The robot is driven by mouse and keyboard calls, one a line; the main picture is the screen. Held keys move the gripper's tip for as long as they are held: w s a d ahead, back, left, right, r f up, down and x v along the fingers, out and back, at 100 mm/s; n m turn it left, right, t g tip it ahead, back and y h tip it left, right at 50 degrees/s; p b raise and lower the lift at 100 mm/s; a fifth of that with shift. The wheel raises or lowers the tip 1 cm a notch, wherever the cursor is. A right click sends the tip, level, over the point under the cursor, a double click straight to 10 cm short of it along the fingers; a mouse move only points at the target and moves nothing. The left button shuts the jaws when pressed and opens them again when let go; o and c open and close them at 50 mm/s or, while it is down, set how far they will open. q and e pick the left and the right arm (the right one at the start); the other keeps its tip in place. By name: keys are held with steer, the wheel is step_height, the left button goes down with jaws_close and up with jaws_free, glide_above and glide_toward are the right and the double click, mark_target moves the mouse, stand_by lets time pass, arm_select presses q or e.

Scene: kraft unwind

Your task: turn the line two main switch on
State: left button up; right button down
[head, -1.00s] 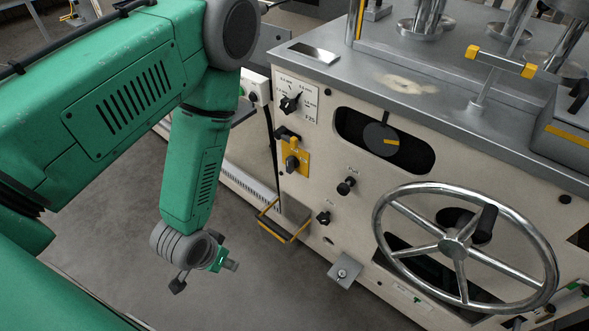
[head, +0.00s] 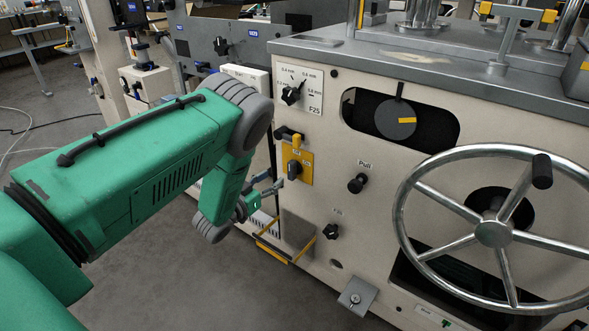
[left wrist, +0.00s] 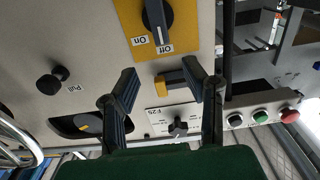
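A black rotary switch (head: 294,170) sits on a yellow plate (head: 303,158) on the cream machine front. In the left wrist view, which is upside down, the switch (left wrist: 156,14) shows beside "On" and "Off" labels on its yellow plate (left wrist: 176,38). Its white mark lies near "Off". No line number is readable on it. My left gripper (head: 266,190) is just left of and below the switch in the head view. In the left wrist view my left gripper (left wrist: 163,88) has its fingers apart with nothing between them, short of the panel. My right gripper is out of view.
A yellow-and-black lever (head: 290,136) sticks out just above the plate. A gauge dial (head: 292,93), a "Pull" knob (head: 358,183) and a large handwheel (head: 494,233) are on the same front. A yellow-edged step (head: 272,250) juts out below. Open floor lies left.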

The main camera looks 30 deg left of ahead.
mark_target(289, 166)
arm_select(q)
steer(key=w+b, duration=0.1)
steer(key=w, duration=0.2)
steer(key=w+b, duration=0.1)
steer(key=w, duration=0.2)
steer(key=w+b, duration=0.1)
steer(key=w, duration=0.2)
steer(key=shift+w+d+f, duration=0.2)
steer(key=shift+w+f, duration=0.05)
steer(key=shift+w+d+r, duration=0.1)
steer(key=shift+w, duration=0.3)
jaws_close()
